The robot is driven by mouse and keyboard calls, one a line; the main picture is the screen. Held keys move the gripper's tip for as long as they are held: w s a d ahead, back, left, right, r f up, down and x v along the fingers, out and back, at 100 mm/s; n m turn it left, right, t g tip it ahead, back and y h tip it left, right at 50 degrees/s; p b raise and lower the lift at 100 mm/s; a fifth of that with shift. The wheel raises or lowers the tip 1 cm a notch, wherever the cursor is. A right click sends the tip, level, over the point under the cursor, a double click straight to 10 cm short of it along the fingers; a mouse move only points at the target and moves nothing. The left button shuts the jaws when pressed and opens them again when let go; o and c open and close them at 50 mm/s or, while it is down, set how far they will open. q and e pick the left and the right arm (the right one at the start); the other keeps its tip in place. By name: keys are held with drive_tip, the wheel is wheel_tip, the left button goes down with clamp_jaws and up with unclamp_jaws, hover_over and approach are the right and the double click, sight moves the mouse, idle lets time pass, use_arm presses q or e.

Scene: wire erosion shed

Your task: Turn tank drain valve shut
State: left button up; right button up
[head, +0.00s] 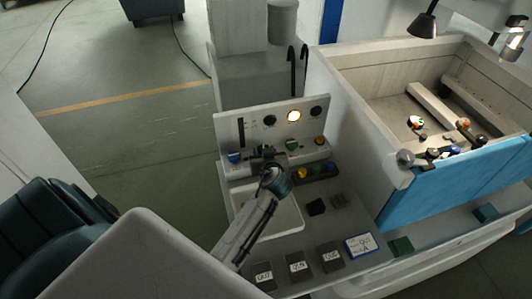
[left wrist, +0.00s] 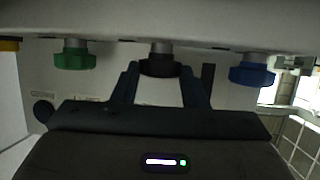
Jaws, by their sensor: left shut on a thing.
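A row of valve knobs sits on the ledge of a pale panel (head: 280,115). The head view shows a blue knob (head: 235,158), a green knob (head: 292,145) and a yellow knob (head: 320,140). My left gripper (head: 264,156) reaches the row between blue and green. In the left wrist view its fingers are shut around a black knob (left wrist: 160,66), with the green knob (left wrist: 75,58) to the left and the blue knob (left wrist: 252,74) to the right, both clear of the fingers. I cannot read which knob is the tank drain. My right gripper is not in view.
A white tray (head: 290,222) lies under my left arm, near a dark block (head: 316,207). Labelled grey blocks and a blue-edged card (head: 361,245) line the front. A walled tank (head: 350,85) stands to the right.

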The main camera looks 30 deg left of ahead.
use_arm(q)
drive_tip(key=m+t+h, duration=0.2)
drive_tip(key=m, duration=0.1)
drive_tip(key=shift+s+a+r+h, duration=0.1)
drive_tip(key=shift+s+a+h, duration=0.1)
drive_tip(key=shift+a+h, duration=0.2)
drive_tip(key=m+h, duration=0.1)
drive_tip(key=m+t+h, duration=0.1)
drive_tip(key=shift+a+m+h, duration=0.2)
drive_tip(key=shift+m+h, duration=0.1)
drive_tip(key=m+h, duration=0.2)
drive_tip(key=shift+s+a+t+h, duration=0.1)
drive_tip(key=shift+a+t+h, duration=0.15)
drive_tip(key=shift+t+h, duration=0.05)
drive_tip(key=shift+f+m+h+b, duration=0.2)
drive_tip(key=shift+m+h+b, duration=0.25)
drive_tip(key=shift+b, duration=0.2)
drive_tip(key=m+h+b, duration=0.1)
drive_tip(key=b, duration=0.2)
drive_tip(key=m+h+b, duration=0.2)
drive_tip(key=b, duration=0.1)
drive_tip(key=m+h+b, duration=0.1)
drive_tip(key=h+b, duration=0.1)
drive_tip(key=b, duration=0.2)
drive_tip(key=shift+a+f+g, duration=0.15)
drive_tip(key=shift+a+g, duration=0.25)
drive_tip(key=shift+r+m+h+b, duration=0.3)
drive_tip(key=shift+m+h+b, duration=0.25)
drive_tip(key=shift+b, duration=0.55)
